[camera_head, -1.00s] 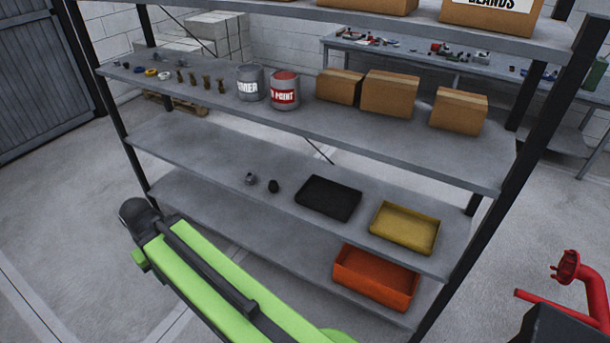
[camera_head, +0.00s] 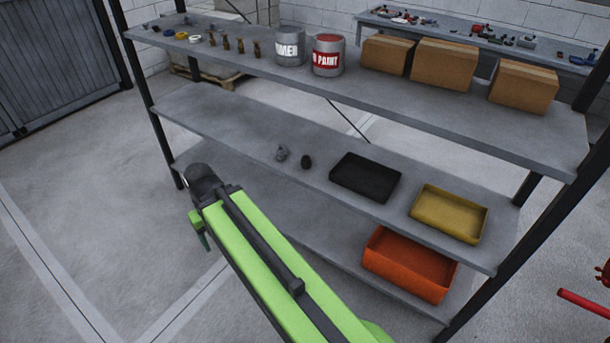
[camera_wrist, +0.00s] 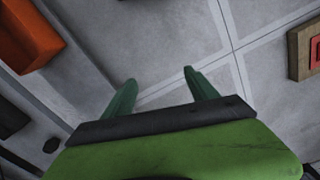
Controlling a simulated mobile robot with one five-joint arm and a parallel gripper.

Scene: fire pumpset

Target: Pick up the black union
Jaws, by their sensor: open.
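A small black fitting, which looks like the black union (camera_head: 306,162), sits on the middle shelf (camera_head: 230,135), just right of a small grey fitting (camera_head: 282,153). In the wrist view a small dark round thing (camera_wrist: 51,145) shows at the lower left; it may be the same union. My gripper (camera_wrist: 158,85) is open, its two green fingers apart with only floor between them. In the head view my gripper (camera_head: 203,236) is partly hidden behind my arm. It is in front of the shelves, left of the union and apart from it.
A black tray (camera_head: 366,177) and a yellow tray (camera_head: 449,213) stand right of the union. An orange bin (camera_head: 410,264) is on the bottom shelf. The upper shelf holds paint cans (camera_head: 327,55) and boxes (camera_head: 443,64). Shelf edges and posts (camera_head: 150,110) are close by.

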